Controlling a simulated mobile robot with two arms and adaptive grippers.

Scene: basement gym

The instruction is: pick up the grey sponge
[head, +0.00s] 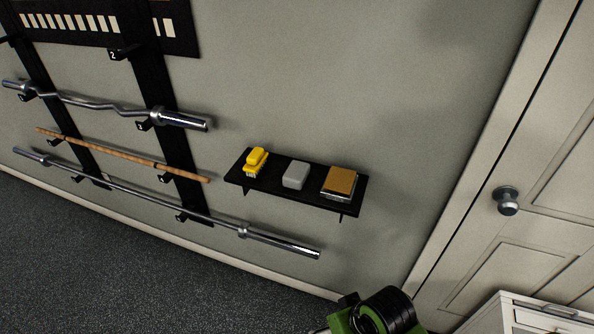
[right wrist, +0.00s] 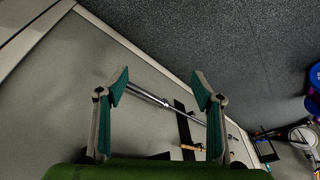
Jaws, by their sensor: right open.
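The grey sponge (head: 295,175) lies in the middle of a black wall shelf (head: 263,187) in the head view. A yellow brush (head: 256,162) is to its left and a brown-topped block (head: 340,182) to its right. My right gripper (right wrist: 162,82) is open and empty in the right wrist view, with floor, wall and bars behind it. The sponge cannot be made out in that view. In the head view a green and black part of my arm (head: 378,314) shows at the bottom, below the shelf and apart from it. My left gripper is not in view.
Bars hang on a black wall rack (head: 165,100) left of the shelf; the lowest bar (head: 280,241) reaches below it. A door with a knob (head: 507,200) is at right. A white cabinet (head: 510,318) stands at lower right. The wall above the shelf is clear.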

